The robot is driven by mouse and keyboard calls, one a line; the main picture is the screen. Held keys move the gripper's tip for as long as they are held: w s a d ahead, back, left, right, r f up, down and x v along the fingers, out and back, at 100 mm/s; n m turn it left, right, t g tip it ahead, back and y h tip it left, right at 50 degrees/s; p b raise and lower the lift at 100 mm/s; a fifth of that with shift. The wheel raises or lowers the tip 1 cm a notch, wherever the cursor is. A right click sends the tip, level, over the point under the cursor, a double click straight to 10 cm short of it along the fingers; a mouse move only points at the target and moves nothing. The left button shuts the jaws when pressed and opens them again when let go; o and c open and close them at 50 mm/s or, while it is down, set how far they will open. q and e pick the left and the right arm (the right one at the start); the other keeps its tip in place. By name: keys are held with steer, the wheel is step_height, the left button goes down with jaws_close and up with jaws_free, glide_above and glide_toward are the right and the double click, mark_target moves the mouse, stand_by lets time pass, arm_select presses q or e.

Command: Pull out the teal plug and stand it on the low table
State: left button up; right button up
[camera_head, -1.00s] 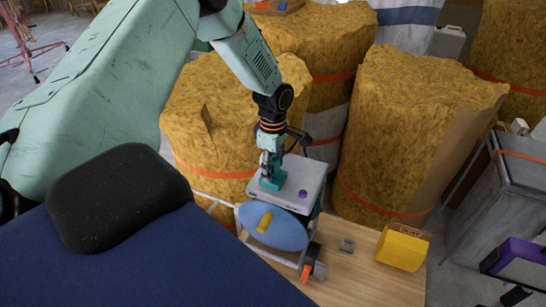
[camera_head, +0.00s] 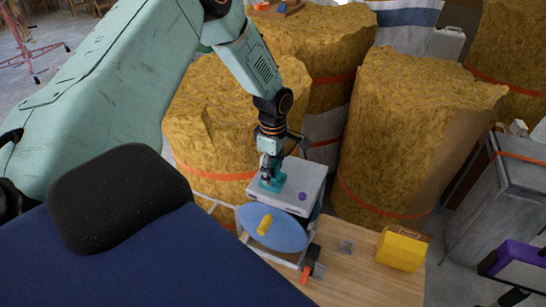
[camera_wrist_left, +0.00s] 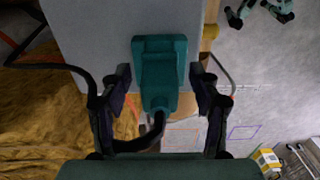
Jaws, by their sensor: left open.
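The teal plug (camera_head: 270,184) sits upright on the light grey top of a box (camera_head: 303,178). In the left wrist view the plug (camera_wrist_left: 160,72) has a wide block at its far end and a narrower end with a black cable (camera_wrist_left: 148,137). My left gripper (camera_head: 267,170) is at the plug, pointing down. In the left wrist view its two dark fingers (camera_wrist_left: 160,80) stand open, one on each side of the plug, with gaps visible. The wooden low table (camera_head: 350,288) lies in front of the box.
The box carries a purple knob (camera_head: 302,196). A blue disc (camera_head: 272,237) with a yellow handle is on its near side. Tall straw-coloured bales (camera_head: 405,130) stand behind.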

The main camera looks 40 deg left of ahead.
arm_select(q)
steer(key=shift+c, duration=0.3)
jaws_close()
stand_by(0.3)
